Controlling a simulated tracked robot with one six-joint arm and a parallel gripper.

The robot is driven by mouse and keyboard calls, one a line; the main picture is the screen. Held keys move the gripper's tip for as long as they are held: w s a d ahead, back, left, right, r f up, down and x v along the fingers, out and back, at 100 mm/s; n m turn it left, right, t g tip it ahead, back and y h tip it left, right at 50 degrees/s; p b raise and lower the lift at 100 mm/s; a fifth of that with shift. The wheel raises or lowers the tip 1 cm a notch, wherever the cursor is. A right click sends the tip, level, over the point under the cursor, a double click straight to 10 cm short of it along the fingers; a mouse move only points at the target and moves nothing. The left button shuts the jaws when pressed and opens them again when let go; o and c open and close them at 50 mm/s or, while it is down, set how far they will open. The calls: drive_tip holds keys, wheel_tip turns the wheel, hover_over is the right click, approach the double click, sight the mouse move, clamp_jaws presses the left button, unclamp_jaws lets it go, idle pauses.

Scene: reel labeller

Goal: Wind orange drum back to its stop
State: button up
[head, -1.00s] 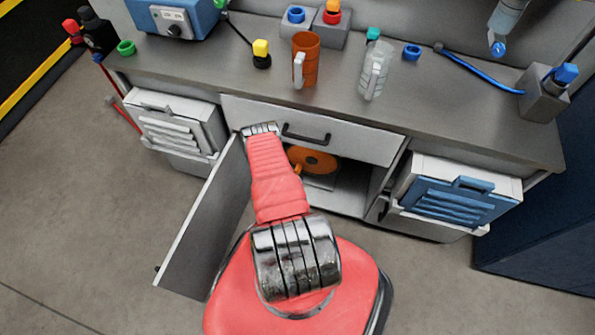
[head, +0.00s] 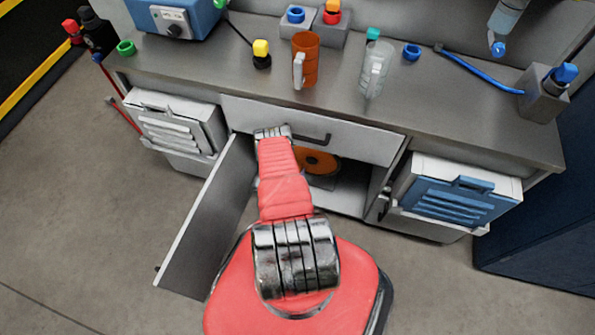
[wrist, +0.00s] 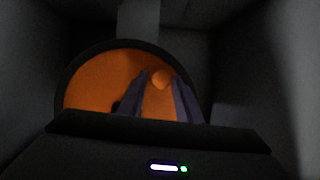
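The orange drum (head: 318,161) sits inside the open cabinet under the bench, partly hidden by my arm in the head view. In the wrist view the drum (wrist: 95,82) is a large orange disc with a dark rim. A round orange knob (wrist: 160,78) stands out from its face, right of the middle. My gripper (wrist: 160,82) has its two dark fingers on either side of the knob, with narrow gaps showing, so it looks open around the knob. In the head view my gripper is hidden behind my arm, inside the cabinet.
The cabinet door (head: 208,222) stands open to the left of my arm. A drawer front (head: 350,141) with a dark handle is just above the opening. Dark walls close in around the drum. An orange mug (head: 306,62) and a clear mug (head: 376,72) stand on the bench.

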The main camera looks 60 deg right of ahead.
clamp_jaws()
drive_tip(key=shift+w+d, duration=0.1)
drive_tip(key=shift+s, duration=0.25)
drive_tip(key=shift+f, duration=0.1)
idle(0.3)
